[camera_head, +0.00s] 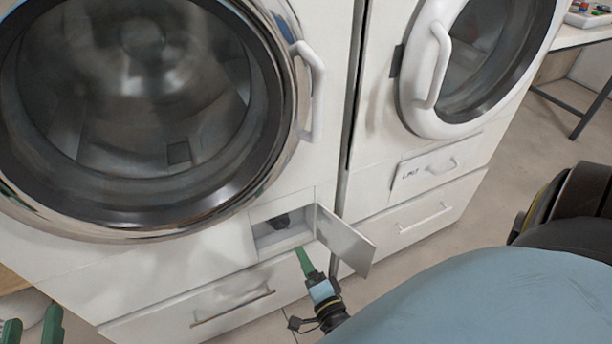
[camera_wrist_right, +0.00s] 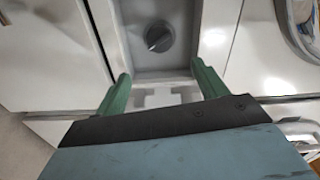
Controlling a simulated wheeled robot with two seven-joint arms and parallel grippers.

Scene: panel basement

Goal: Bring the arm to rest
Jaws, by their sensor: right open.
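My right gripper (camera_head: 306,262) is in front of a small open compartment (camera_head: 268,241) low on the left washing machine (camera_head: 190,245). In the right wrist view the two green fingers of my right gripper (camera_wrist_right: 163,84) are apart with nothing between them. A dark round knob (camera_wrist_right: 160,37) sits inside the compartment, beyond the fingertips and apart from them. It also shows in the head view (camera_head: 281,221). The compartment's small door (camera_head: 345,240) stands open, to the right of my right gripper. My left gripper (camera_head: 31,325) is at the bottom left corner, its green fingers apart and partly cut off.
A second washing machine (camera_head: 425,175) stands at the right, with a round door and handle (camera_head: 436,65). A drawer with a handle (camera_head: 232,305) lies below the compartment. A table (camera_head: 585,35) is at the far right. Bare floor (camera_head: 510,190) lies right of the machines.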

